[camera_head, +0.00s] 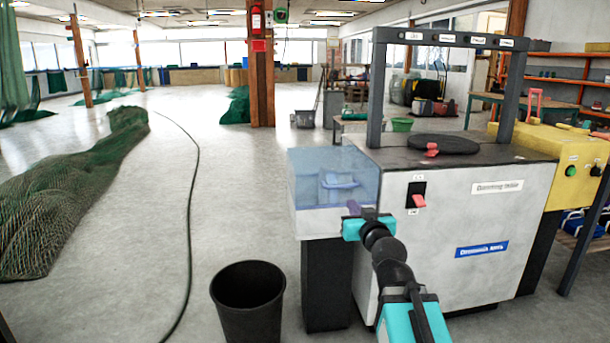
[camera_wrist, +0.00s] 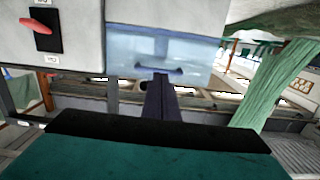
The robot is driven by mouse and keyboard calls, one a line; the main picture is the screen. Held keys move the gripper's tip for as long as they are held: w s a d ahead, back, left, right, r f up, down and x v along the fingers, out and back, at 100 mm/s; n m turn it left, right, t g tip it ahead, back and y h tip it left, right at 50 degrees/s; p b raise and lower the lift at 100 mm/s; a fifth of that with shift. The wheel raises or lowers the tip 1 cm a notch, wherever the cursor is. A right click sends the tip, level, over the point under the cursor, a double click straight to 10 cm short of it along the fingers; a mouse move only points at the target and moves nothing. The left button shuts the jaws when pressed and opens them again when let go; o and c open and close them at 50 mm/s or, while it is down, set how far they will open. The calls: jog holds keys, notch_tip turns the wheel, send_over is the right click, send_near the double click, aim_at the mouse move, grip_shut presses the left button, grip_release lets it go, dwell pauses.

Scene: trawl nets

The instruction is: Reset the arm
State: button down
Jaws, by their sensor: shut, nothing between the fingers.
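My gripper (camera_head: 354,208) is at the end of my teal and black arm, just in front of the clear blue box on the machine's left side. In the wrist view its dark fingers (camera_wrist: 160,95) are together with nothing between them. They point at the clear blue box (camera_wrist: 190,50), which also shows in the head view (camera_head: 305,165) with a blue shape inside. I cannot tell whether the fingertips touch the box.
The grey machine (camera_head: 460,230) stands close on the right, with a red switch lever (camera_head: 419,201) on its front. A black bucket (camera_head: 248,300) is on the floor to the left. A cable (camera_head: 190,210) and a green net (camera_head: 70,190) lie farther left. Open floor lies beyond.

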notch_tip(320, 180, down, 14)
jog(key=s+g+p, duration=0.2)
jog(key=g+p, duration=0.3)
jog(key=p, duration=0.9)
jog(key=s+a+f+g+p, duration=0.2)
jog(key=s+f+g+p, duration=0.3)
jog(key=s+f+p, duration=0.65)
jog(key=s+d+f+g+p, duration=0.1)
jog(key=s+f+g+p, duration=0.1)
jog(key=s, duration=1)
jog(key=s+d+f+m+g+h+p, duration=0.1)
jog(key=s+g, duration=0.5)
jog(key=s, duration=0.6)
jog(key=s+d+f+g+h+p, duration=0.1)
jog(key=s+d+f+g+p, duration=0.1)
jog(key=s+f+g+p, duration=0.2)
jog(key=s+f+p, duration=0.1)
jog(key=s+f, duration=0.2)
jog(key=s, duration=0.5)
jog(key=shift+s+d+m+g, duration=0.3)
jog(key=shift+s, duration=0.05)
